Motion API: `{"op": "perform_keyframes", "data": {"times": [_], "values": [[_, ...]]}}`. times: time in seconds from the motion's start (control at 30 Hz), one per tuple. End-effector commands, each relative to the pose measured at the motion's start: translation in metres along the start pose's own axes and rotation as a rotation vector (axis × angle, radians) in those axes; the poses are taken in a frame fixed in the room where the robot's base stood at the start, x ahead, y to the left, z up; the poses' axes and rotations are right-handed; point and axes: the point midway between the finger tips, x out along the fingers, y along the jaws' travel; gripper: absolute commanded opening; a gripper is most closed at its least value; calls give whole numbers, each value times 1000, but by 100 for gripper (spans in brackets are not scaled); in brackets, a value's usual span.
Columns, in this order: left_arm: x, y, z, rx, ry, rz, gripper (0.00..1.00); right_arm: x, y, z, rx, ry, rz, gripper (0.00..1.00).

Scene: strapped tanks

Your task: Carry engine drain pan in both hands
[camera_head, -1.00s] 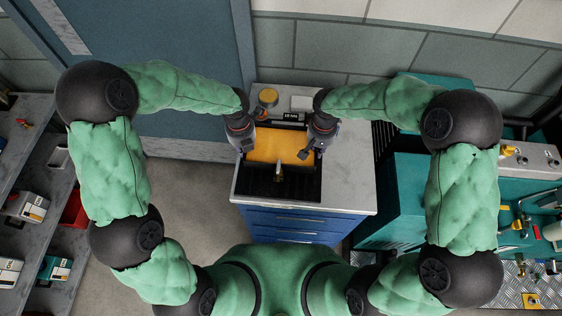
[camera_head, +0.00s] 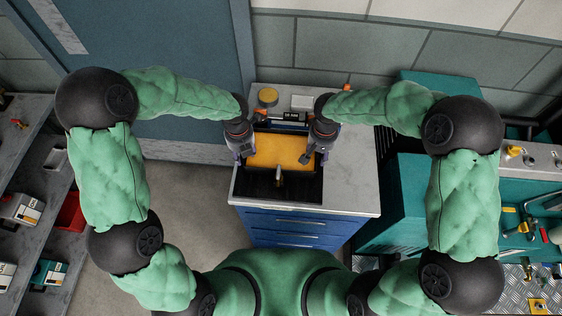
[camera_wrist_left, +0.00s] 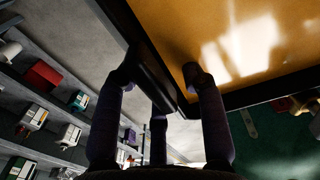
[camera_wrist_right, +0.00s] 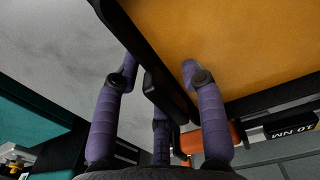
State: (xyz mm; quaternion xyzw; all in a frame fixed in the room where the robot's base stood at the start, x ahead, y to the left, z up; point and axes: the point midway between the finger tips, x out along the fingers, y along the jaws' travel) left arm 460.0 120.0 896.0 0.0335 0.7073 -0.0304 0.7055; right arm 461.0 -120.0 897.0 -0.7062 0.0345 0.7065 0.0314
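The drain pan (camera_head: 278,150) shows as an orange surface inside a black rim, on the cabinet top. In the left wrist view the fingers (camera_wrist_left: 159,75) straddle the black rim, one outside and one over the orange surface. In the right wrist view the fingers (camera_wrist_right: 160,72) straddle the opposite rim likewise. A gap shows between each inner fingertip and the rim; contact of the outer fingertips is unclear.
The blue cabinet (camera_head: 295,228) has a pale worktop, clear to the pan's right. Teal equipment (camera_head: 405,200) stands at right, shelves (camera_head: 50,160) at left. A wall closes the back.

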Motion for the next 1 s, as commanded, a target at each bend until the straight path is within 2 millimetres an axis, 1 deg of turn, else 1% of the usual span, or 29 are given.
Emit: {"op": "perform_keyframes", "data": {"times": [0.27, 0.37, 0.47, 0.8, 0.9, 1.0], "values": [[-1, -2, 0, 0, -2, -3, 42, 0, -2, 1, -2, 0, -3, 42], [-6, -2, 1, 0, -4, -3, 42, 0, -3, 1, -2, 0, -3, 42], [-18, -2, 2, -1, -6, -3, 42, 0, -3, 1, -2, 0, -4, 42], [-84, -2, 2, 0, -7, -3, 42, 0, -3, 1, -2, 0, -4, 42], [-100, -2, 1, 0, -5, -3, 42, 0, -3, 1, -2, 0, -4, 42], [-110, -2, 1, 0, -3, -2, 42, 0, -3, 1, -2, 0, -4, 42]]}}
